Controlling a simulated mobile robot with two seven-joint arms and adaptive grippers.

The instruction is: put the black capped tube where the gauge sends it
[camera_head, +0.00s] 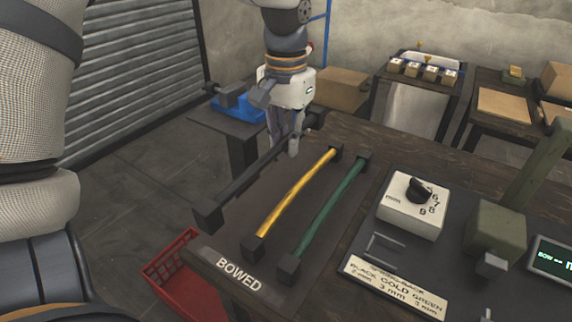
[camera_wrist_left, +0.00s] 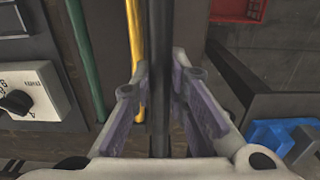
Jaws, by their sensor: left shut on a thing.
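The black capped tube (camera_head: 250,172) slants across the left side of the BOWED rack, a block-shaped cap at each end. My left gripper (camera_head: 285,140) points down and is shut on it toward its far end. In the left wrist view the black tube (camera_wrist_left: 160,60) runs between the fingers (camera_wrist_left: 158,105). I cannot tell how far it is above the rack. The gauge display (camera_head: 553,262) at the right edge is cut off; it begins "BOW --". A cream dial box (camera_head: 410,216) with a black knob is marked in mm. My right gripper is not in view.
A gold tube (camera_head: 293,202) and a green tube (camera_head: 327,214) lie on the BOWED rack (camera_head: 239,275). A springback plate (camera_head: 395,288) names black, gold and green. A red crate (camera_head: 170,275) is below left. A green press (camera_head: 497,230) stands right. A blue bin (camera_head: 238,106) is behind.

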